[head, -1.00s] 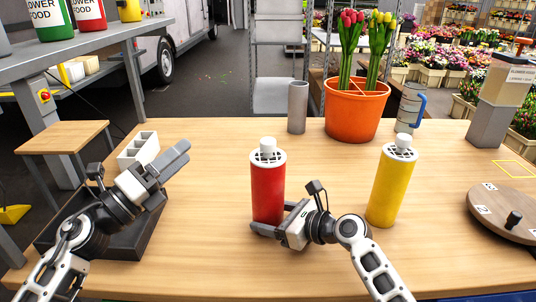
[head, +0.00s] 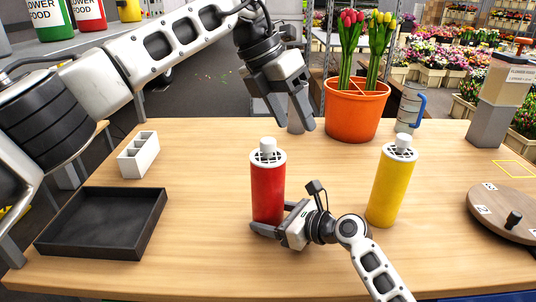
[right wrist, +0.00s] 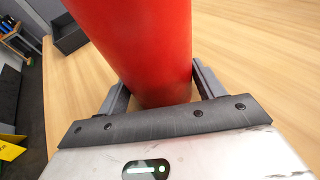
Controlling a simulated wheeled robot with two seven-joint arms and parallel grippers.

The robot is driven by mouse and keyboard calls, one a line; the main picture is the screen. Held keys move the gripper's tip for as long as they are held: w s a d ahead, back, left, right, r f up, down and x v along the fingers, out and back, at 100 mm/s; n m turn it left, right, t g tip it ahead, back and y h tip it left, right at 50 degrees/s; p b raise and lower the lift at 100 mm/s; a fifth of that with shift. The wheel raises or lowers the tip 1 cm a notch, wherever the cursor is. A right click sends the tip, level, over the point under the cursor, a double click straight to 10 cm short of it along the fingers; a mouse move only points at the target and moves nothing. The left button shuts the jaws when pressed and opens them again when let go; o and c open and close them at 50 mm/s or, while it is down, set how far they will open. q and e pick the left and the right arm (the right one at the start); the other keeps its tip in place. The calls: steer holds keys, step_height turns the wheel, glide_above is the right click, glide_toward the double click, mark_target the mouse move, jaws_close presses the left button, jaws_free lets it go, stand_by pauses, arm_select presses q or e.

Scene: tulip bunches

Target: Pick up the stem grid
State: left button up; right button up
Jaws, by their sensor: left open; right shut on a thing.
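A red cylinder (head: 267,190) stands upright on the table. A white perforated disc with a white knob (head: 267,147), which looks like the stem grid, sits on its top. My right gripper (head: 272,222) is shut on the red cylinder near its base. The right wrist view shows the red cylinder (right wrist: 140,50) between the gripper's two fingers. My left gripper (head: 295,127) is open and empty, pointing down. In the picture its fingers are just above and right of the knob; the exact depth gap is hard to tell. A similar perforated disc and knob (head: 400,145) top a yellow cylinder (head: 392,190).
A black tray (head: 100,225) and a white compartment holder (head: 138,155) are at the left. An orange pot with tulips (head: 355,112) and a jug (head: 410,107) stand behind. A grey cylinder (head: 296,97) is partly hidden by my left gripper. A round wooden board (head: 510,215) lies right.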

arm_select(q)
steer(key=w+a+r+n+t+y, duration=0.1)
steer(key=a+r+n+y, duration=0.15)
steer(key=a+r, duration=0.25)
steer(key=y, duration=0.1)
glide_above(268, 140)
steer(key=shift+m, duration=0.35)
steer(key=f, duration=0.6)
steer(key=shift+a+f, duration=0.1)
steer(key=shift+a, duration=0.25)
steer(key=f, duration=0.5)
steer(key=shift+w+d+f, duration=0.1)
steer(key=shift+d, duration=0.25)
steer(key=c, duration=1.2)
step_height(268, 140, up, 10)
steer(key=shift+r, duration=0.1)
jaws_close()
